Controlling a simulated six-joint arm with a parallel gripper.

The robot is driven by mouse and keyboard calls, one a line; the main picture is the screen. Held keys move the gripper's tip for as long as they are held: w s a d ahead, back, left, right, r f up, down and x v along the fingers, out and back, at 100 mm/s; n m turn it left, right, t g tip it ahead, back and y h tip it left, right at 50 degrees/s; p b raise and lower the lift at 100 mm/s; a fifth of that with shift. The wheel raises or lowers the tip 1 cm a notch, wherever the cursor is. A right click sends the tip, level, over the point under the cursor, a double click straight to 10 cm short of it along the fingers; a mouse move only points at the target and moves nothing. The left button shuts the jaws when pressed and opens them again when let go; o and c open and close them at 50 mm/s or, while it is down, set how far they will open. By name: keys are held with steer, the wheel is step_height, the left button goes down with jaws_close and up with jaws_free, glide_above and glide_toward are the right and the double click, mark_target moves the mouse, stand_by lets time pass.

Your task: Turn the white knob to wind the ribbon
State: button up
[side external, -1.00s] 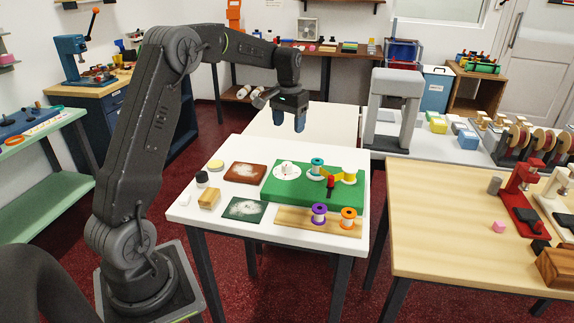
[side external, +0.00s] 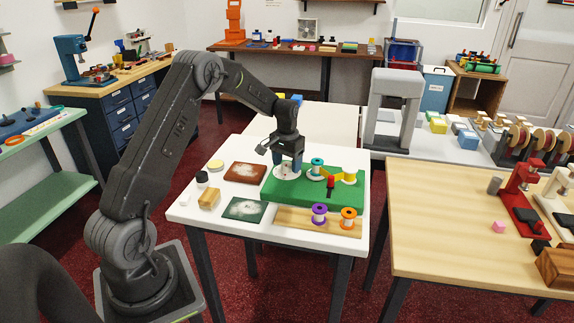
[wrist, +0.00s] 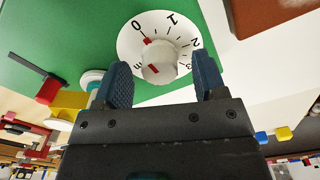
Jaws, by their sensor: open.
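The white knob (wrist: 158,63) with a red mark stands on a numbered white dial (wrist: 132,38), fixed to a green board (side external: 275,192). My gripper (side external: 287,168) is over the dial, pointing down. Its blue fingers are open, one either side of the knob in the wrist view; whether they touch it I cannot tell. In the side view the fingers partly hide the knob. A teal spool (side external: 317,162) and a spool with yellow ribbon (side external: 349,175) stand right of the dial. Yellow ribbon (side external: 335,172) runs between them, near a red-topped part (side external: 331,182).
A wooden strip (side external: 290,219) in front of the board holds a purple spool (side external: 319,213) and an orange spool (side external: 349,217). A brown pad (side external: 245,172) and a dark green pad (side external: 244,208) lie to the left. A wooden block (side external: 209,199) is near the white table's left edge.

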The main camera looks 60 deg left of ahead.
steer(key=shift+f, duration=0.45)
steer(key=c, duration=0.9)
